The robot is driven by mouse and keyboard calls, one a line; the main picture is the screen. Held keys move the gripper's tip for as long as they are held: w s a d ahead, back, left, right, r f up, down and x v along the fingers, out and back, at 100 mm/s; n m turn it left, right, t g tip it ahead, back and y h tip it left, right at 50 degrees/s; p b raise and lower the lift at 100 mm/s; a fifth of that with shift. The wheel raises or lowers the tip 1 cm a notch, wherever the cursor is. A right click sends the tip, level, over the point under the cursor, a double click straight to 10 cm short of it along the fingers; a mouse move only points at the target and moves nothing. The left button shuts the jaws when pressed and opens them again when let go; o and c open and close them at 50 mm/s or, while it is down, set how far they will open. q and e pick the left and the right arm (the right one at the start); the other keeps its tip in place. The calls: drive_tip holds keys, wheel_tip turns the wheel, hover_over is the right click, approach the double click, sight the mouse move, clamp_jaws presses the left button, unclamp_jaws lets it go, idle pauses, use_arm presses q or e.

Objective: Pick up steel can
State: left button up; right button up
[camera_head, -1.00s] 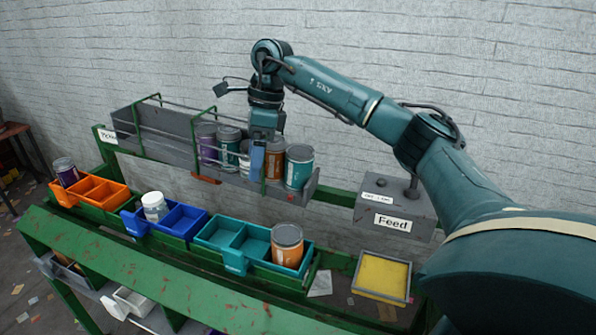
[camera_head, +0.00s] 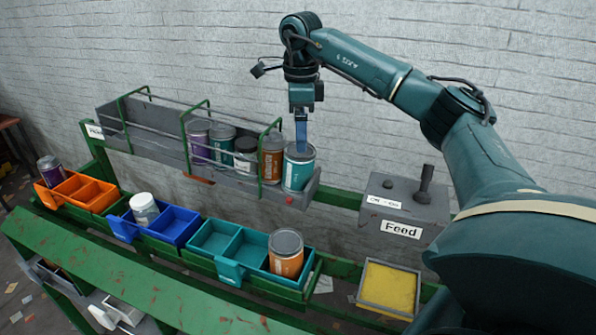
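Several metal-topped cans stand in the grey rack at the back: a purple can (camera_head: 199,142), a teal can (camera_head: 221,145), a white jar with a dark lid (camera_head: 246,155), an orange can (camera_head: 272,158) and a larger teal can (camera_head: 298,170) at the right end. My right gripper (camera_head: 301,146) points down at the top of the larger teal can. Its blue finger overlaps the can's rim; I cannot tell whether it touches, or how far the fingers are apart. My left gripper is out of view.
Orange bins (camera_head: 106,196), blue bins (camera_head: 186,218) and teal bins (camera_head: 214,238) line the front; they hold a purple can (camera_head: 51,170), a white jar (camera_head: 144,209) and an orange can (camera_head: 286,255). A Feed box (camera_head: 407,205) and yellow tray (camera_head: 389,290) are at right. Green rack bars (camera_head: 270,140) stand close by.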

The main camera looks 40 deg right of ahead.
sight(298, 169)
drive_tip(key=f, duration=0.4)
drive_tip(key=w+f+p, duration=0.1)
drive_tip(key=f, duration=0.1)
drive_tip(key=shift+d+f, duration=0.15)
drive_tip(key=shift+f, duration=0.25)
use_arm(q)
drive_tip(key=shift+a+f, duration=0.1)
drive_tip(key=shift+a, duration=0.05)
use_arm(e)
drive_tip(key=shift+f, duration=0.2)
drive_tip(key=shift+c, duration=0.3)
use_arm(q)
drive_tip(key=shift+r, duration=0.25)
use_arm(e)
drive_tip(key=c, duration=1.3)
drive_tip(key=shift+o, duration=0.2)
drive_tip(key=shift+r, duration=0.1)
